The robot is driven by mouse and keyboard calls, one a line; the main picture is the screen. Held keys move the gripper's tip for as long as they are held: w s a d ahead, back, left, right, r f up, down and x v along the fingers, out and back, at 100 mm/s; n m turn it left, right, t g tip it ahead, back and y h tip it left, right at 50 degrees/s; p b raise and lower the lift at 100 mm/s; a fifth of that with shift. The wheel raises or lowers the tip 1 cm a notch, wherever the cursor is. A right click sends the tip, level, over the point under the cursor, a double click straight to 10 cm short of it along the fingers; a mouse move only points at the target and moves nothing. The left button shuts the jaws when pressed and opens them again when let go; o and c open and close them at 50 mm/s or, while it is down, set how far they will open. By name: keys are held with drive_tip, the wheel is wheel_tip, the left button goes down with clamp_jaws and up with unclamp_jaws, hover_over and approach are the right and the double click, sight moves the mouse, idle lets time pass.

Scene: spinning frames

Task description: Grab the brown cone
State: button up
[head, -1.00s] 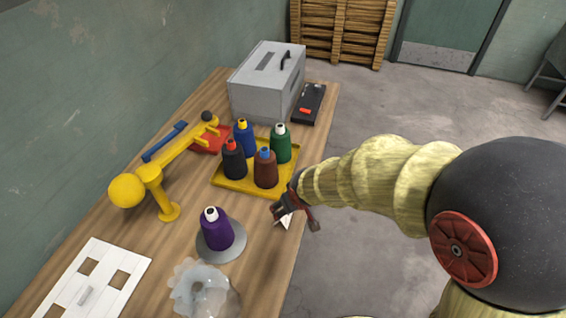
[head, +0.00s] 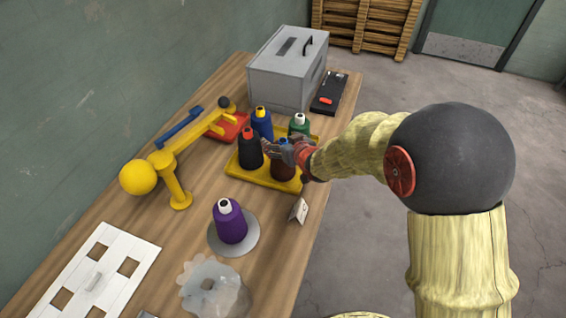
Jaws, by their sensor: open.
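The brown cone (head: 282,172) stands upright at the near right of the yellow tray (head: 246,177). Its upper part is partly hidden behind my gripper, and its blue tip just shows. My gripper (head: 272,148) is open and reaches in from the right at the height of the cone's top. I cannot tell whether its fingers are around the cone or only in front of it. The black cone (head: 249,150) with a red tip stands close to the left of my fingertips. The blue cone (head: 262,122) and the green cone (head: 299,125) stand behind.
A purple cone (head: 230,224) stands on a grey disc (head: 214,239) nearer to me. A small white card (head: 298,210) stands near the table's right edge. A yellow stand (head: 178,188) is at left. A grey box (head: 286,75) and black device (head: 329,93) are at the back.

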drive_tip(key=x, duration=0.3)
drive_tip(key=shift+f+b, duration=0.15)
drive_tip(key=shift+b, duration=0.2)
drive_tip(key=shift+c, duration=1.4)
drive_tip(key=shift+d+f, duration=0.1)
drive_tip(key=shift+f, duration=0.05)
clamp_jaws()
